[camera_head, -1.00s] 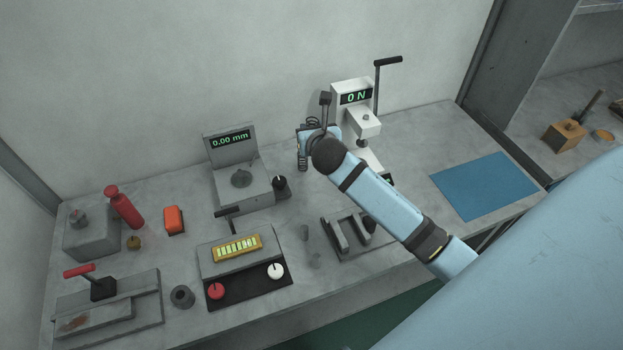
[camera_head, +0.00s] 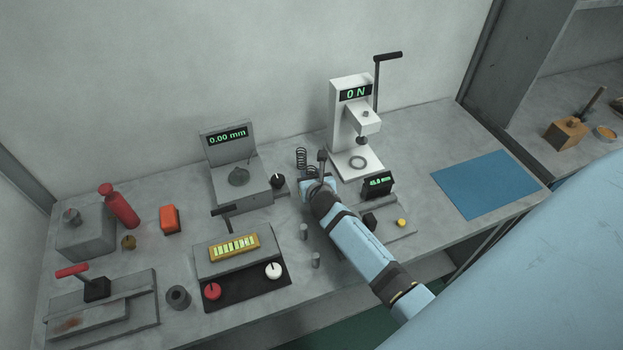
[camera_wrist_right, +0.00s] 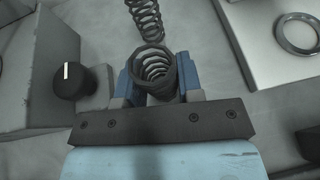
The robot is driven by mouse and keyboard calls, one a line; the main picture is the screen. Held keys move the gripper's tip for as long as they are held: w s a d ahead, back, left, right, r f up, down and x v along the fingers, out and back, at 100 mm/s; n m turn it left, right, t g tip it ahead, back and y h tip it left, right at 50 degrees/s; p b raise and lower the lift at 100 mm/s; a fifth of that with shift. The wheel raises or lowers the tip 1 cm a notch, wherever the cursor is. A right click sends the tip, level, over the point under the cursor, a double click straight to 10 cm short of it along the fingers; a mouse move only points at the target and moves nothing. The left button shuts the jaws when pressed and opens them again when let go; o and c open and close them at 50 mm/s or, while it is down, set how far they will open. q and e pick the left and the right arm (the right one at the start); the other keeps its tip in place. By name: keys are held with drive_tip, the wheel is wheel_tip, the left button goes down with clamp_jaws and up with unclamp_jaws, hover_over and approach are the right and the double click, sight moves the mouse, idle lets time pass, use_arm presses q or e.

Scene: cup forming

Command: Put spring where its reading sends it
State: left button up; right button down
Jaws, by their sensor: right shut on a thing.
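My right gripper (camera_head: 316,185) is low over the middle of the bench, in front of the white press (camera_head: 342,115). In the right wrist view, its blue fingers (camera_wrist_right: 158,88) are shut on a dark coil spring (camera_wrist_right: 155,62), seen nearly end-on. A second dark spring (camera_wrist_right: 147,18) is just beyond it; in the head view, a spring (camera_head: 301,158) stands on the bench behind the gripper. The press display (camera_head: 355,93) reads 0 N. My left gripper is not in view.
A grey gauge (camera_head: 228,135) reading 0.00 mm stands to the left. A small dark display (camera_head: 377,185) is right of my gripper, its digits hard to read. A metal ring (camera_head: 359,163) lies on the press base. A blue mat (camera_head: 486,184) at right is clear.

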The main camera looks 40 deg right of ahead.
drive_tip(key=shift+f, duration=0.2)
drive_tip(key=shift+f, duration=0.15)
drive_tip(key=c, duration=0.8)
unclamp_jaws()
drive_tip(key=shift+r, duration=0.25)
drive_tip(key=v, duration=1.2)
